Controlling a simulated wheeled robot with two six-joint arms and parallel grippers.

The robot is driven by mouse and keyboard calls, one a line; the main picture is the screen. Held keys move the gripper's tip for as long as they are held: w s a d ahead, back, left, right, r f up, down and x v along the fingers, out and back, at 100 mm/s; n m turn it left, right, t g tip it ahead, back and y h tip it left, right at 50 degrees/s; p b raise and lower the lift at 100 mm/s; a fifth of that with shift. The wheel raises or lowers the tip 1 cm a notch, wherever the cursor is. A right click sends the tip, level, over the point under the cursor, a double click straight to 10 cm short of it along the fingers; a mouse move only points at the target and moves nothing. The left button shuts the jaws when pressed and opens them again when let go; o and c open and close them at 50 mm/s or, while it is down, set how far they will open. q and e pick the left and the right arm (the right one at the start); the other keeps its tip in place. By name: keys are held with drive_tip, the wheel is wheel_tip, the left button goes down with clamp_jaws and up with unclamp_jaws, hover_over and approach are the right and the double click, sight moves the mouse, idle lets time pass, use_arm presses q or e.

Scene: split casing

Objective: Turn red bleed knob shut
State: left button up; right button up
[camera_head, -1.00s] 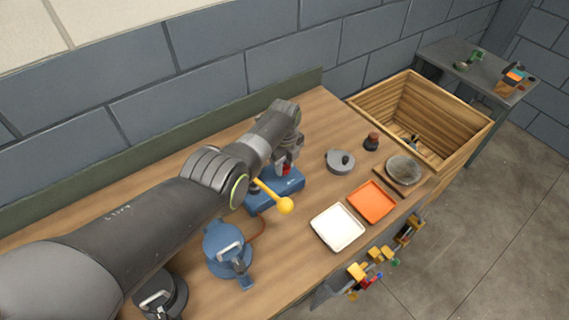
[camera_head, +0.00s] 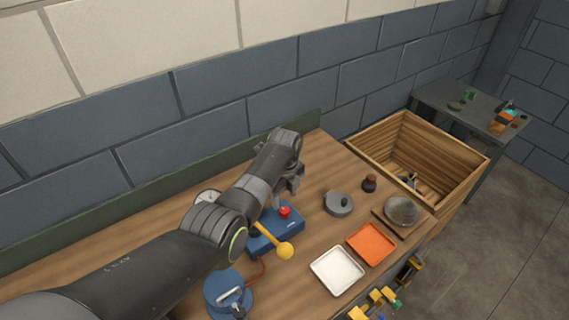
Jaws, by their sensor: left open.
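The red bleed knob (camera_head: 285,211) sits on top of a blue block-shaped base (camera_head: 290,231) on the wooden bench. The gripper is open and holds nothing that I can see. Its fingertips are small and partly hard to make out. My right gripper is not in view.
A grey lidded pot (camera_head: 338,204), a dark red-brown bottle (camera_head: 369,184), an orange tray (camera_head: 371,244) and a white tray (camera_head: 337,271) stand to the right. A blue handled device (camera_head: 227,298) is nearer, left. A wooden crate (camera_head: 455,190) stands beyond the bench's right end.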

sight(285, 210)
use_arm(q)
wheel_tip(285, 210, up, 12)
drive_tip(key=b, duration=0.2)
drive_tip(key=shift+f, duration=0.15)
idle(0.5)
